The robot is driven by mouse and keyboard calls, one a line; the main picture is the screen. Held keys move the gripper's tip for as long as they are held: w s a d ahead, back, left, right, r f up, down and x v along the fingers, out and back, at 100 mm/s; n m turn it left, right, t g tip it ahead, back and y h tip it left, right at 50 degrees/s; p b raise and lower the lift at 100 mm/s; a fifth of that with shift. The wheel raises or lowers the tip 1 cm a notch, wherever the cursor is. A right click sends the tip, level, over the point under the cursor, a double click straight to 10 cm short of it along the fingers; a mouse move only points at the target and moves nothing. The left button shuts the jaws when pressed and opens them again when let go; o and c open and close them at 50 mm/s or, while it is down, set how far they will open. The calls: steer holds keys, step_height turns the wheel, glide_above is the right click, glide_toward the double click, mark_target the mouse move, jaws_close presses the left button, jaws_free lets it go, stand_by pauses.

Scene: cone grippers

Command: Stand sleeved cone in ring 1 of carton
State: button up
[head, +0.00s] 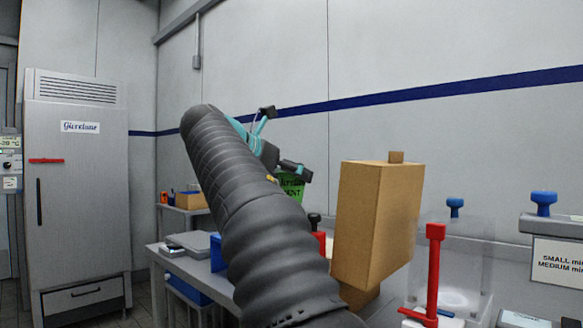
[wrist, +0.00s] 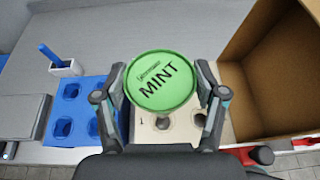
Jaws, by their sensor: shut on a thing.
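My gripper (wrist: 163,88) is shut on the sleeved cone (wrist: 166,80), whose round green top reads MINT and faces the wrist camera. In the head view the green cone (head: 292,187) shows partly behind my arm. Beneath it in the wrist view is a cream board (wrist: 150,124) with round holes and a mark "1" at its left. The cone and fingers cover part of this board, and the cone's lower end is hidden. The brown carton (wrist: 262,62) stands open just right of the board. In the head view the carton (head: 375,220) stands tall to the right of my gripper.
A blue holder with holes (wrist: 68,108) lies left of the board. A white cup with a blue stick (wrist: 64,67) stands behind it. In the head view a red-handled post (head: 433,270) and a clear guard (head: 465,250) are right of the carton.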

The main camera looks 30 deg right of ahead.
steer(key=shift+f+b, duration=1.5)
steer(key=shift+f, duration=1.95)
steer(key=shift+f+b, duration=1)
steer(key=shift+f, duration=1.1)
steer(key=o, duration=1.3)
steer(key=shift+c, duration=0.2)
steer(key=shift+a, duration=0.1)
steer(key=v, duration=1.2)
